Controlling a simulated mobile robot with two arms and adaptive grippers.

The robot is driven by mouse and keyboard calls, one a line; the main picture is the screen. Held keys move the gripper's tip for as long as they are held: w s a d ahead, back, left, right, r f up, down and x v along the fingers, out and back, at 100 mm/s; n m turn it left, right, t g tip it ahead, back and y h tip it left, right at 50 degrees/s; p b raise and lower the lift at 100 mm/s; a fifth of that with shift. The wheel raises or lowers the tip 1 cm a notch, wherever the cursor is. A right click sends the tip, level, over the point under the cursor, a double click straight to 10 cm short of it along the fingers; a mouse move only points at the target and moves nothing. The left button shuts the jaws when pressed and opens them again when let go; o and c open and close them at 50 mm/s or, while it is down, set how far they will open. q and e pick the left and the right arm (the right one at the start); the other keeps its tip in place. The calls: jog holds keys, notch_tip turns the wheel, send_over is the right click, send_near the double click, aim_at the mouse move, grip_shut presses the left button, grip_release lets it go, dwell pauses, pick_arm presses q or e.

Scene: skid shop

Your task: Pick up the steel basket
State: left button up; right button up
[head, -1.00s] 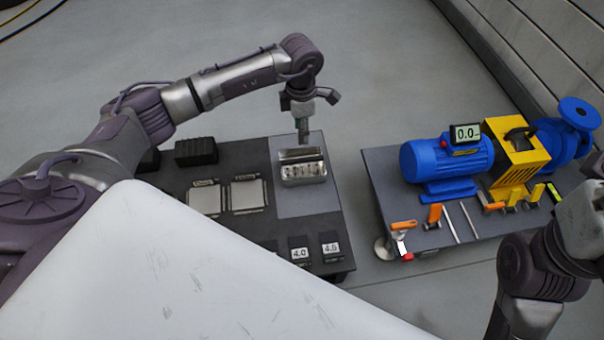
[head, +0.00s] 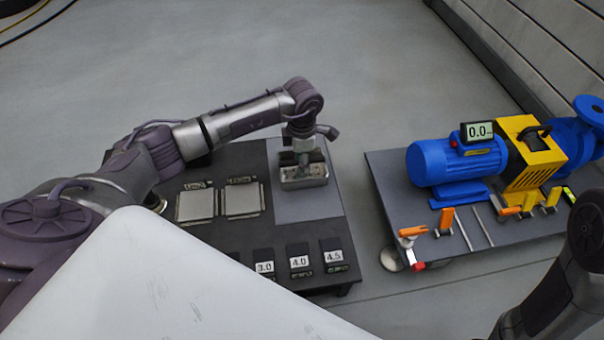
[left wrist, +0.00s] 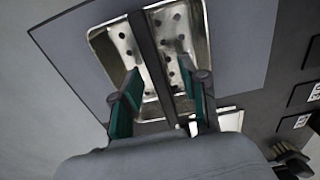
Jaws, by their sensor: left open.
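The steel basket (head: 305,183) is a shiny rectangular tray with holes, on the grey mat at the right end of the dark bench. It also shows in the left wrist view (left wrist: 120,42), with a dark bar (left wrist: 148,50) running across its middle. My left gripper (head: 304,160) points down over the basket. In the left wrist view its open fingers (left wrist: 160,78) have green pads and lie on either side of the bar. I cannot tell whether they touch it. My right gripper is out of view; only part of my right arm shows at the lower right.
The dark bench (head: 225,243) also holds two pale square plates (head: 196,205) and several number-marked blocks (head: 299,262) along its front. A second table (head: 385,190) to the right carries a blue motor (head: 455,160), a yellow guard (head: 530,150) and tools. A floor gap separates them.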

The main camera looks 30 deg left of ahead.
pick_arm(q)
jog(key=shift+f, duration=0.4)
jog(key=shift+r, duration=0.1)
jog(key=shift+c, duration=0.4)
grip_shut()
